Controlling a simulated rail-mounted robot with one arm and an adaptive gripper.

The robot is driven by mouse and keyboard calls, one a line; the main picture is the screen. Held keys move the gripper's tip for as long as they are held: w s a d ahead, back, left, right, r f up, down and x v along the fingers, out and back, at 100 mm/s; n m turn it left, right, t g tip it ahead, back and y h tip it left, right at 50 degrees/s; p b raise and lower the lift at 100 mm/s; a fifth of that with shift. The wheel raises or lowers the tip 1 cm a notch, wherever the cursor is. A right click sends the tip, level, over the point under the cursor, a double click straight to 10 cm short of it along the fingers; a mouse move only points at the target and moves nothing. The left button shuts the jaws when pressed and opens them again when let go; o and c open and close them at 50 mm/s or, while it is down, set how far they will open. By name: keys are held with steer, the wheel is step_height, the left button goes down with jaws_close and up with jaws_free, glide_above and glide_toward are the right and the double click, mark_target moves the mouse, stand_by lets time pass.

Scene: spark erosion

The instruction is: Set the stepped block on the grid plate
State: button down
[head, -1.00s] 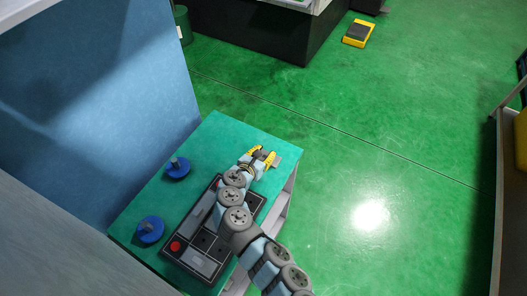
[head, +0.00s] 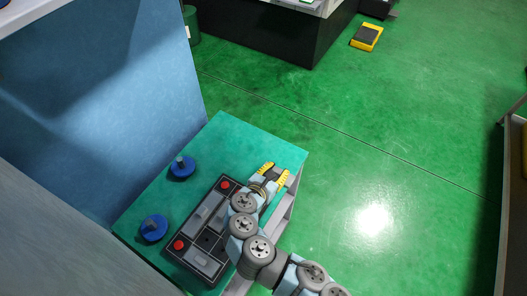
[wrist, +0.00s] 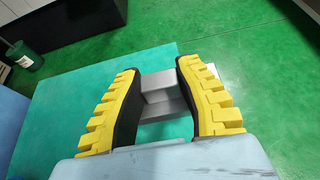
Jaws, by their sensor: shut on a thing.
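The stepped block (wrist: 158,88) is grey, with a raised step, and sits between the two yellow-and-black fingers of my gripper (wrist: 160,72) in the wrist view. My gripper is shut on it. In the head view my gripper (head: 274,173) is over the far right part of the teal table, and its fingers mostly hide the block. I cannot tell whether the block touches the table. A black plate with marked cells (head: 209,240) lies on the table, left of and nearer than my gripper; my arm covers part of its right side.
The black plate carries grey pieces and red round pieces (head: 179,245). Two blue round bases with grey posts (head: 182,167) (head: 153,228) stand to its left. The teal table top (head: 225,140) is clear at the far end. A blue wall (head: 90,110) rises at the left.

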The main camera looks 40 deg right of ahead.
steer(key=shift+a+r, duration=0.1)
steer(key=w+a+n+t+y, duration=0.3)
steer(key=w+a+n+t, duration=0.2)
steer(key=w+a, duration=0.4)
steer(key=w+a+r+n+t+y, duration=0.2)
steer(key=a+n+y, duration=0.1)
steer(key=a, duration=0.6)
steer(key=w+a+r+n+t+y+p, duration=0.1)
steer(key=w+a+n+y, duration=0.2)
steer(key=a, duration=0.6)
steer(key=w+a+r+n+t+y, duration=0.1)
steer(key=a+r+n+t+y, duration=0.2)
steer(key=a, duration=0.5)
steer(key=s+r+g+p, duration=0.1)
steer(key=s+r+p, duration=0.85)
steer(key=p, duration=0.45)
steer(key=w+r, duration=0.5)
steer(key=r, duration=0.1)
steer(key=shift+r+y, duration=0.15)
steer(key=shift+y, duration=0.25)
